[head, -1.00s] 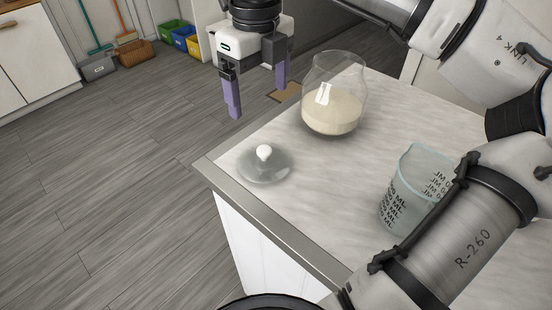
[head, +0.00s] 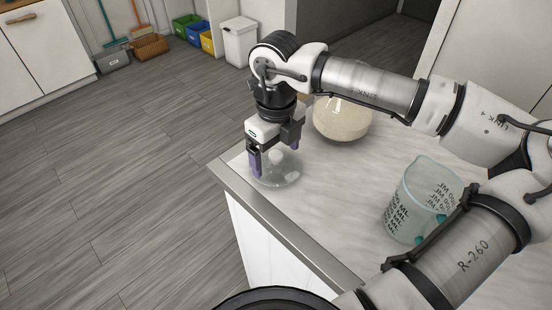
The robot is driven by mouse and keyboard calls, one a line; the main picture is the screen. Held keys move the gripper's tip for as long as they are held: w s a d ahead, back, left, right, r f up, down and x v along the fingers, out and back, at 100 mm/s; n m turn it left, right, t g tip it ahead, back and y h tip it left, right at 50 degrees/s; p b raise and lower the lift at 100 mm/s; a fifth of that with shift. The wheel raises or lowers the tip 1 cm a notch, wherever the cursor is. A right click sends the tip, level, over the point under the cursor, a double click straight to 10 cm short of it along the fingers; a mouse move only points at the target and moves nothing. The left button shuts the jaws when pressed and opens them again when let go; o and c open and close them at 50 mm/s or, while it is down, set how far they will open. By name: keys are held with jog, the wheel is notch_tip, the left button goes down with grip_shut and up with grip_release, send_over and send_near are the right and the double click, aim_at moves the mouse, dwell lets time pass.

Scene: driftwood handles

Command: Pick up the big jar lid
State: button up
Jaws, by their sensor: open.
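The big jar lid (head: 284,177) is a round glass disc with a white ball knob (head: 275,157). It lies on the marble-look counter near its left corner. My gripper (head: 268,164) points down over the lid, with its purple fingers apart. The left finger is in front of the lid's left part, and the knob shows between the fingers. The right finger is mostly hidden behind the gripper body and the knob area. I cannot tell whether the fingers touch the lid.
The glass jar with pale contents (head: 342,120) stands behind, partly hidden by my arm. A measuring cup (head: 418,205) stands to the right on the counter (head: 335,205). The counter's edge is close to the lid's left. Bins and baskets (head: 187,35) stand far off on the floor.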

jog(key=shift+f, duration=0.4)
jog(key=shift+c, duration=0.5)
jog(key=shift+s, duration=0.1)
jog(key=c, duration=1.8)
jog(key=shift+o, duration=0.2)
jog(key=shift+r, duration=0.1)
